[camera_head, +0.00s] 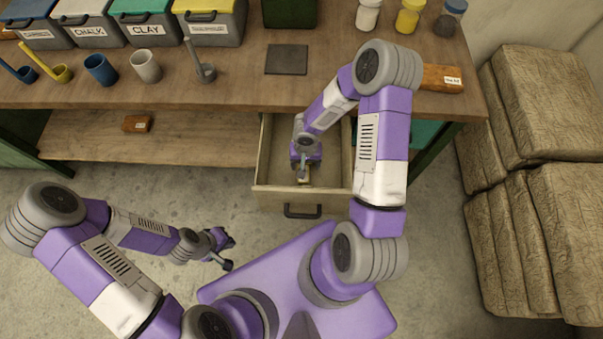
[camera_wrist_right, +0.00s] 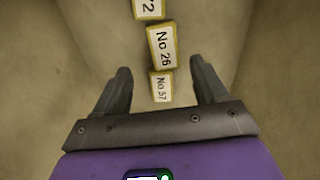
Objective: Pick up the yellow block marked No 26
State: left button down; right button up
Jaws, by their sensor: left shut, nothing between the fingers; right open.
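The yellow block marked No 26 (camera_wrist_right: 161,47) lies on the floor of the open drawer (camera_head: 274,170), in the middle of a row of three labelled blocks. Its white label faces up. My right gripper (camera_wrist_right: 160,80) is open and reaches down into the drawer. In the right wrist view its two fingers stand left and right of the row, with the block No 37 (camera_wrist_right: 160,88) between them and No 26 just beyond the fingertips. In the head view my right arm partly hides the blocks. My left gripper (camera_head: 228,252) is shut and empty above the concrete floor.
The third block (camera_wrist_right: 150,8), its label ending in 2, touches or nearly touches No 26. The drawer walls surround the right gripper. The wooden workbench (camera_head: 330,88) above carries a dark square plate (camera_head: 286,59), cups, bins and jars. Stacked sacks (camera_head: 550,105) stand at the right.

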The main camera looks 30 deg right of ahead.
jog(key=f, duration=0.1)
jog(key=f+b, duration=0.1)
jog(key=f, duration=0.3)
jog(key=shift+a+b, duration=0.4)
jog(key=shift+f, duration=0.5)
jog(key=c, duration=1.1)
jog(key=shift+r, duration=0.1)
jog(key=shift+c, duration=0.2)
